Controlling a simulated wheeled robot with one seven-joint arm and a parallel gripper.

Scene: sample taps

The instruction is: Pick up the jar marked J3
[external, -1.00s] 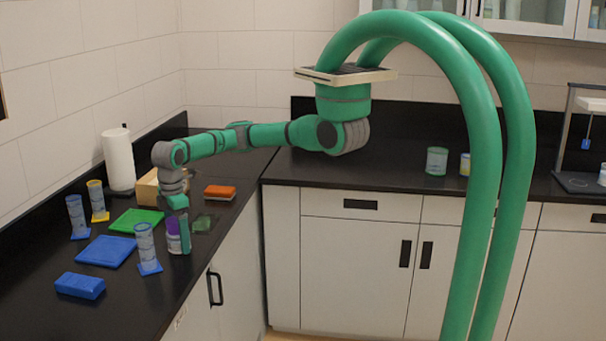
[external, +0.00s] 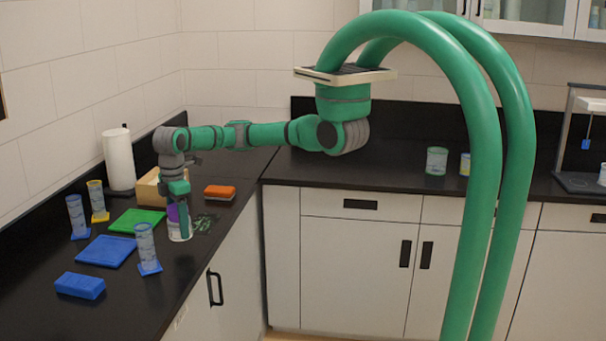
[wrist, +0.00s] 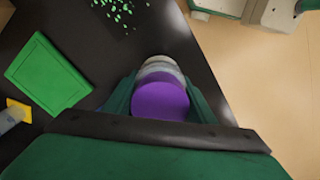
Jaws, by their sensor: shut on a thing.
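A jar with a purple lid and a pale, clear body (external: 179,232) is between the fingers of my gripper (external: 181,212) near the front edge of the left counter. In the wrist view the purple lid (wrist: 160,100) sits between the two green fingers of my gripper (wrist: 160,105), which are shut on the jar. The jar looks about upright. I cannot read its marking, and a finger hides part of its side. I cannot tell whether its base is clear of the counter.
Scattered green bits (external: 204,222) lie right of the jar. A green mat (external: 136,220), blue mat (external: 106,251), blue box (external: 80,286), orange-topped block (external: 219,192), wooden box (external: 149,188), paper roll (external: 119,160) and clear cylinders, one nearby (external: 146,242), stand around.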

